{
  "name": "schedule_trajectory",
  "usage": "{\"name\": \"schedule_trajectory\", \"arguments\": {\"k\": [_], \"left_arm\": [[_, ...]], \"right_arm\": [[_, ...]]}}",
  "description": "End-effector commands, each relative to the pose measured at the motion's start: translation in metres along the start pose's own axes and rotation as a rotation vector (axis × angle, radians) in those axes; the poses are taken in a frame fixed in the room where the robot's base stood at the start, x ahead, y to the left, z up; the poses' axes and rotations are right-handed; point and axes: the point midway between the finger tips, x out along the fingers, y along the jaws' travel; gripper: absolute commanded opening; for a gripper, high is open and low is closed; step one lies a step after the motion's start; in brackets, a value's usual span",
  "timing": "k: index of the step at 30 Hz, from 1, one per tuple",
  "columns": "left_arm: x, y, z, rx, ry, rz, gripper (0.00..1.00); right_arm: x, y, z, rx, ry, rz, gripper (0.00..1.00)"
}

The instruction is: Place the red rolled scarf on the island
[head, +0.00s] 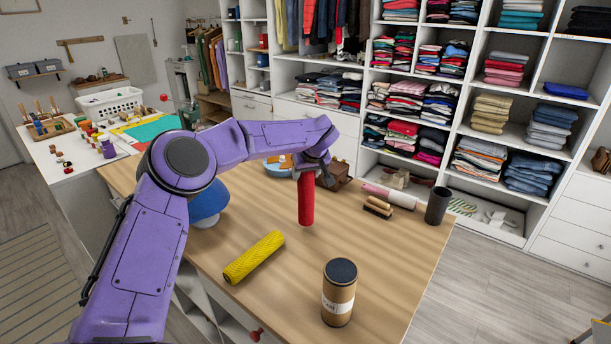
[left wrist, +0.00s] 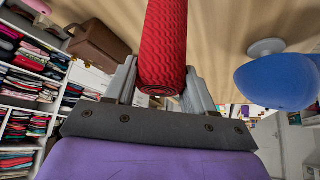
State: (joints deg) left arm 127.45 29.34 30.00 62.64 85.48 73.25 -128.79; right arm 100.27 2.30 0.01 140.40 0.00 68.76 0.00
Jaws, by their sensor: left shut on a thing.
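The red rolled scarf (head: 306,200) is held upright in my left gripper (head: 306,172) over the wooden island top (head: 395,255). I cannot tell whether its lower end touches the surface. In the left wrist view the scarf (left wrist: 164,45) sits between the two grey fingers of my left gripper (left wrist: 160,85), which are shut on it. My right gripper is not in view.
Shelving stands behind.

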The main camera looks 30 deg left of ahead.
Motion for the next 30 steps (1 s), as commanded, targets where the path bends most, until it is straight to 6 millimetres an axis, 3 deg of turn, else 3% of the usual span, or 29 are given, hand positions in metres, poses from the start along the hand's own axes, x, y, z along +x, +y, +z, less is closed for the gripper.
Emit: {"name": "schedule_trajectory", "arguments": {"k": [3,8,9,11,22,30], "left_arm": [[0.015,-0.001,0.011,0.003,-0.002,-0.002,0.02],[0.017,-0.001,0.011,0.001,0.000,-0.001,0.02],[0.017,-0.001,0.012,0.002,-0.001,-0.001,0.64],[0.017,-0.001,0.012,0.001,-0.001,-0.001,0.80],[0.008,0.000,0.011,0.002,0.000,0.001,0.80],[-0.057,0.000,0.012,0.001,0.001,0.003,0.80]], "right_arm": [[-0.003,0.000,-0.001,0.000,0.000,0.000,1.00],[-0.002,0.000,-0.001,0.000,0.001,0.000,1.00],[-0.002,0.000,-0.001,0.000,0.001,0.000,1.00],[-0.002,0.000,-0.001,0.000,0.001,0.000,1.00],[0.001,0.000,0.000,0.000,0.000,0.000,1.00],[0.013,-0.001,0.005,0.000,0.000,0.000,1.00]]}}
